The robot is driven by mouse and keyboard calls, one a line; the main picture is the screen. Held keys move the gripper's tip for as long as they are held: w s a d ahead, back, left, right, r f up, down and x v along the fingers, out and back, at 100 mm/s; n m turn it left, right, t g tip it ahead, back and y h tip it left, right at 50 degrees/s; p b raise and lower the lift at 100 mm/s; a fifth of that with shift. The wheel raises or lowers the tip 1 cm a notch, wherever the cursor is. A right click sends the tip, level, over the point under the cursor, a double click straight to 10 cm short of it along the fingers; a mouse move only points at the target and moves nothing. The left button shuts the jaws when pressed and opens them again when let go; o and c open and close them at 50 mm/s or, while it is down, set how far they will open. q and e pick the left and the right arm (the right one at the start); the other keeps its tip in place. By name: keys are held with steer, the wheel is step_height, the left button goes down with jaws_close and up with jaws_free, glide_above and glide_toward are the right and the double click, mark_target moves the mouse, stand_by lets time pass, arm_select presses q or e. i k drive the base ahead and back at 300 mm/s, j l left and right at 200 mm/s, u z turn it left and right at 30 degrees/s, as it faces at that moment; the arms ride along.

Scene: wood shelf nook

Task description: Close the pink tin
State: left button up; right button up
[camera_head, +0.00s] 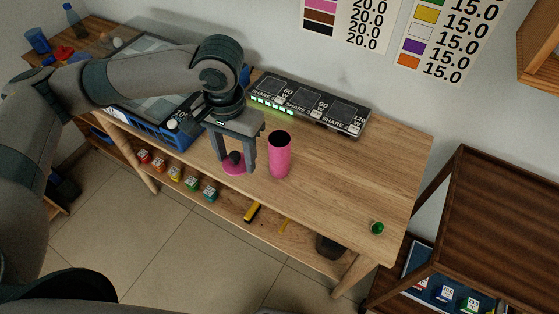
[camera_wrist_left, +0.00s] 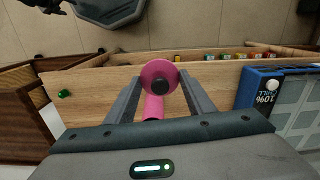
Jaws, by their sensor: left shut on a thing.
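The pink tin (camera_head: 279,158) stands upright on the wooden table with its dark mouth open at the top. It also shows in the left wrist view (camera_wrist_left: 153,107), partly behind the lid. My left gripper (camera_head: 234,163) is just left of the tin, pointing down, shut on the dark knob (camera_head: 236,156) of the round pink lid (camera_head: 231,170). The lid is apart from the tin; I cannot tell its exact height over the table. In the left wrist view the lid (camera_wrist_left: 158,71) sits between the fingers. A dark part at that view's top left may be my right gripper, too cut off to read.
A black panel with lit green marks (camera_head: 310,104) lies behind the tin. A blue crate (camera_head: 178,138) is left of my gripper. A small green object (camera_head: 377,228) lies near the right end. The tabletop right of the tin is mostly clear. A dark wooden shelf (camera_head: 488,215) stands at right.

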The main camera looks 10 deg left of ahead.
mark_target(278, 141)
steer(key=j+z, duration=0.25)
steer(key=z, duration=0.15)
steer(key=j+z, duration=0.2)
steer(key=z, duration=0.2)
steer(key=k+j+z, duration=0.1)
steer(key=j, duration=0.3)
steer(key=k+j, duration=0.15)
steer(key=j, duration=0.25)
steer(key=k+j+z, duration=0.15)
steer(key=j, duration=0.2)
steer(key=k+j, duration=0.1)
steer(key=j, duration=0.3)
steer(key=k+j+z, duration=0.15)
steer(key=j, duration=0.2)
